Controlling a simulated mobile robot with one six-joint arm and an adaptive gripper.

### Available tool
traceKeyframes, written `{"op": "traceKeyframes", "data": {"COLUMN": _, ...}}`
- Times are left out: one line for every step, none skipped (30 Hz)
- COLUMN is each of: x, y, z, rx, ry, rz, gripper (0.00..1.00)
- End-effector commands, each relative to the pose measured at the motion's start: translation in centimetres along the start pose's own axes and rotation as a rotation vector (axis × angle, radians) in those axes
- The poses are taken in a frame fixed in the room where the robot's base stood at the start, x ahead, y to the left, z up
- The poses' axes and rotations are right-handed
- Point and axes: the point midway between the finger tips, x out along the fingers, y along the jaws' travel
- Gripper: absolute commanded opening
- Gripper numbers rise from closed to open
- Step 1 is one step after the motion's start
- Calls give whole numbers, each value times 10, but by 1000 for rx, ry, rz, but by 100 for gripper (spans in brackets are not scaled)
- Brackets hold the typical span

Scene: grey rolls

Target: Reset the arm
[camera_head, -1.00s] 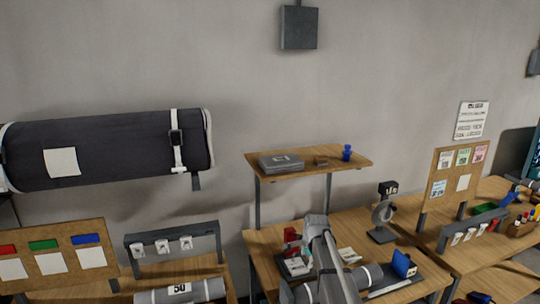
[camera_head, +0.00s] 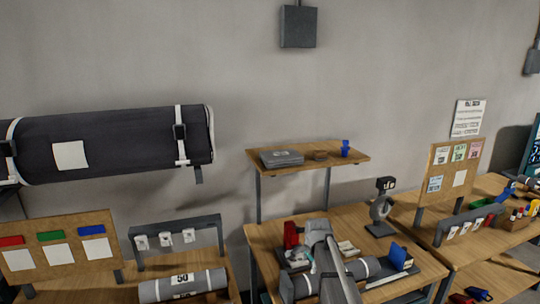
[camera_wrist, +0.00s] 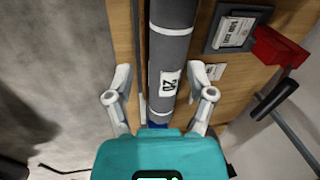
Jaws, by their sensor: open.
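My gripper (camera_wrist: 160,72) is open in the wrist view, one pale finger on each side of a grey roll (camera_wrist: 172,45) with a white number label. The roll runs away from the palm between the fingers, and no finger clearly touches it. I cannot tell the height gap between them. In the head view my arm reaches over the middle table and hides the gripper's fingers. The same grey roll (camera_head: 358,268) lies there, partly behind my arm.
The middle table (camera_head: 420,272) also holds a red device (camera_head: 291,235), a blue box (camera_head: 400,256) and a round-dial stand (camera_head: 380,212). A raised shelf (camera_head: 300,165) stands behind. Another grey roll labelled 50 (camera_head: 205,283) lies at left. A large dark roll (camera_head: 120,145) is by the wall.

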Motion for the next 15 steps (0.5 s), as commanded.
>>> {"op": "traceKeyframes", "data": {"x": 2, "y": 9, "z": 3, "rx": -23, "ry": 0, "rz": 5, "gripper": 70}}
{"op": "traceKeyframes", "data": {"x": 3, "y": 13, "z": 4, "rx": -40, "ry": -1, "rz": 8, "gripper": 70}}
{"op": "traceKeyframes", "data": {"x": 4, "y": 18, "z": 6, "rx": -61, "ry": -1, "rz": 12, "gripper": 70}}
{"op": "traceKeyframes", "data": {"x": 5, "y": 23, "z": 7, "rx": -79, "ry": -2, "rz": 15, "gripper": 70}}
{"op": "traceKeyframes", "data": {"x": 6, "y": 28, "z": 8, "rx": -99, "ry": -3, "rz": 19, "gripper": 70}}
{"op": "traceKeyframes", "data": {"x": 6, "y": 34, "z": 10, "rx": -125, "ry": -4, "rz": 24, "gripper": 70}}
{"op": "traceKeyframes", "data": {"x": 8, "y": 40, "z": 12, "rx": -148, "ry": -5, "rz": 29, "gripper": 70}}
{"op": "traceKeyframes", "data": {"x": 8, "y": 45, "z": 14, "rx": -172, "ry": -7, "rz": 34, "gripper": 70}}
{"op": "traceKeyframes", "data": {"x": 10, "y": 53, "z": 16, "rx": -205, "ry": -9, "rz": 40, "gripper": 70}}
{"op": "traceKeyframes", "data": {"x": 11, "y": 60, "z": 18, "rx": -233, "ry": -10, "rz": 45, "gripper": 70}}
{"op": "traceKeyframes", "data": {"x": 12, "y": 67, "z": 21, "rx": -262, "ry": -12, "rz": 50, "gripper": 70}}
{"op": "traceKeyframes", "data": {"x": 14, "y": 79, "z": 24, "rx": -307, "ry": -16, "rz": 59, "gripper": 70}}
{"op": "traceKeyframes", "data": {"x": 16, "y": 88, "z": 28, "rx": -345, "ry": -20, "rz": 67, "gripper": 70}}
{"op": "traceKeyframes", "data": {"x": 18, "y": 98, "z": 30, "rx": -384, "ry": -23, "rz": 74, "gripper": 70}}
{"op": "traceKeyframes", "data": {"x": 20, "y": 112, "z": 35, "rx": -441, "ry": -28, "rz": 84, "gripper": 70}}
